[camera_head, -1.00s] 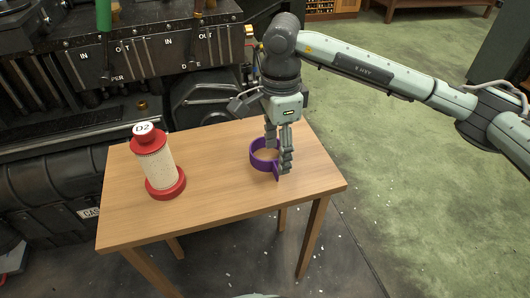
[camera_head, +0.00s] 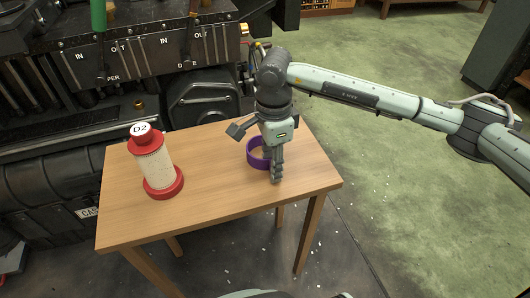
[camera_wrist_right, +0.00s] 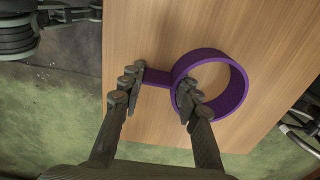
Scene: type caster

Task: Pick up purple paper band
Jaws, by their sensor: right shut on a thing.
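The purple paper band (camera_head: 257,163) is a ring with a short flat tab, at the right part of the wooden table. It appears to rest on the tabletop. My right gripper (camera_head: 276,176) points down at the band's near right side and hides the tab in the head view. In the right wrist view, the gripper (camera_wrist_right: 157,94) has one finger at the tab's outer end and the other over the near wall of the ring (camera_wrist_right: 238,92). It is shut on the band. My left gripper is not in view.
The wooden table (camera_head: 215,205) carries a cream cylinder with red base and red cap marked D2 (camera_head: 155,168), left of the band. A dark machine with levers (camera_head: 140,50) stands behind the table. Green floor (camera_head: 400,190) lies open to the right.

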